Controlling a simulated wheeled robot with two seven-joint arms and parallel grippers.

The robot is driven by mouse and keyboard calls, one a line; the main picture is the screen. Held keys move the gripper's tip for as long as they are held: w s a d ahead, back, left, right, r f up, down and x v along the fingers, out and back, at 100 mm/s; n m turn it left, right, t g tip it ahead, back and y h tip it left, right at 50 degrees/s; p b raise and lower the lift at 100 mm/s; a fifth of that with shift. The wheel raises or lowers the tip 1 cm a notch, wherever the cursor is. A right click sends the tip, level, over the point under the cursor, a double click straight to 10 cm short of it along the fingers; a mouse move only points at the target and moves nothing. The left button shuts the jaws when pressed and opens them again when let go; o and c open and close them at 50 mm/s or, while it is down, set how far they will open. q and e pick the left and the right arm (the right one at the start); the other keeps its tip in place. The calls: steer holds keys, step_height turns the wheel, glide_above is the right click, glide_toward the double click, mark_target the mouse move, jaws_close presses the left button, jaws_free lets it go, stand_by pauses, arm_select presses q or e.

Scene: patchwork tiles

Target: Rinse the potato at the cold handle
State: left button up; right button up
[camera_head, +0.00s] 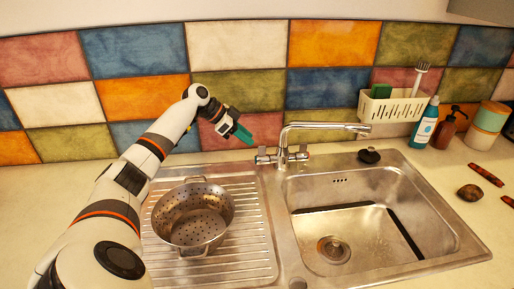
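A brown potato (470,193) lies on the counter to the right of the sink. The chrome faucet (320,127) stands behind the sink with its spout swung to the right. It has a left handle (263,156) and a right handle (300,154); I cannot tell by marking which is cold. No water stream shows. My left gripper (243,133), with teal fingers, hangs in the air up and left of the left handle, apart from it. Its finger gap is not clear. My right gripper is out of view.
A metal colander (193,217) stands on the ribbed drainboard (258,250). The sink basin (365,215) holds no loose items. A black stopper (369,155) sits behind it. Bottles (424,124), a canister (488,122) and a white caddy (392,105) stand back right. Red items (487,174) lie right.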

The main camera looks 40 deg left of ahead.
arm_select(q)
steer(key=shift+b+v, duration=0.35)
steer(key=shift+v, duration=1.85)
